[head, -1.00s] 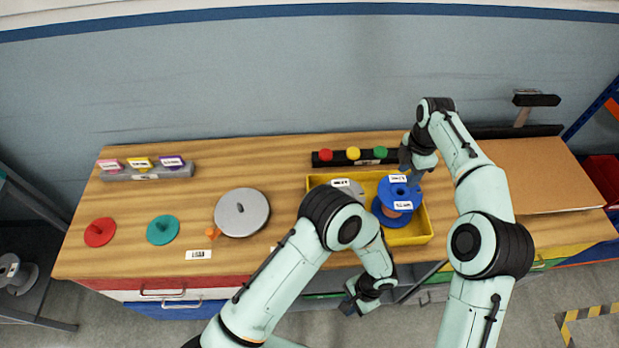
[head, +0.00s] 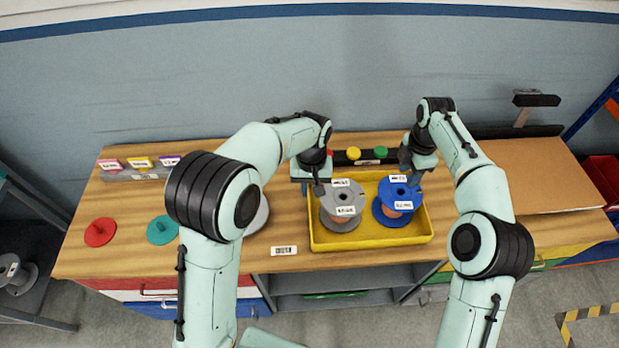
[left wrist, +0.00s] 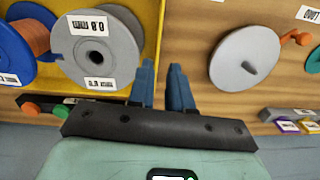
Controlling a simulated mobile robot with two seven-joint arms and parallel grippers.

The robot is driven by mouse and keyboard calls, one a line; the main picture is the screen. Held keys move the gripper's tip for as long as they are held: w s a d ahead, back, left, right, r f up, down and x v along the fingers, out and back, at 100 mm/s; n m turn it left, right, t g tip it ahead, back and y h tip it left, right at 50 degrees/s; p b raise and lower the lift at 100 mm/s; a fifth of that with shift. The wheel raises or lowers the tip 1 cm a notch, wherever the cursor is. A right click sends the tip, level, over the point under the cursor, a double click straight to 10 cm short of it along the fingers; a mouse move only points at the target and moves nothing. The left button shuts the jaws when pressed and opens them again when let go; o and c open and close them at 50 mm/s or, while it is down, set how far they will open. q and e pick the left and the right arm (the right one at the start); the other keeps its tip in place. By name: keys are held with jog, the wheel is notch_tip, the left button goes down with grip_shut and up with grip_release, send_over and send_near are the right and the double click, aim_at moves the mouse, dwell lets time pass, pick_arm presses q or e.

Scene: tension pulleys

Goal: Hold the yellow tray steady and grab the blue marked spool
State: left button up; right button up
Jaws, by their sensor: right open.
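The yellow tray (head: 375,243) stands on the wooden bench and holds a blue spool (head: 384,208) with copper-coloured windings and white labels. My left gripper (head: 318,192) is at the tray's left wall. In the left wrist view its two blue fingers (left wrist: 162,75) are apart, near the tray wall (left wrist: 158,25); I cannot tell whether they touch it. My right gripper (head: 411,178) is open at the far right edge of the blue spool, its tips partly hidden. The blue spool also shows in the left wrist view (left wrist: 12,50).
A grey spool (head: 329,205) shares the tray, left of the blue one. A control bar with a yellow button (head: 353,153) and a green button (head: 380,152) lies behind the tray. A grey disc (left wrist: 245,55) and teal disc (head: 162,231) lie to the left.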

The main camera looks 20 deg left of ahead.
pick_arm(q)
jog(key=shift+n+t, duration=0.3)
jog(key=shift+n, duration=0.2)
jog(key=f, duration=0.3)
jog(key=w+f, duration=0.1)
jog(key=f, duration=0.7)
jog(key=shift+w+a+f, duration=0.2)
jog(key=shift+a+f, duration=0.05)
jog(key=shift+a, duration=0.05)
grip_shut()
dwell(0.9)
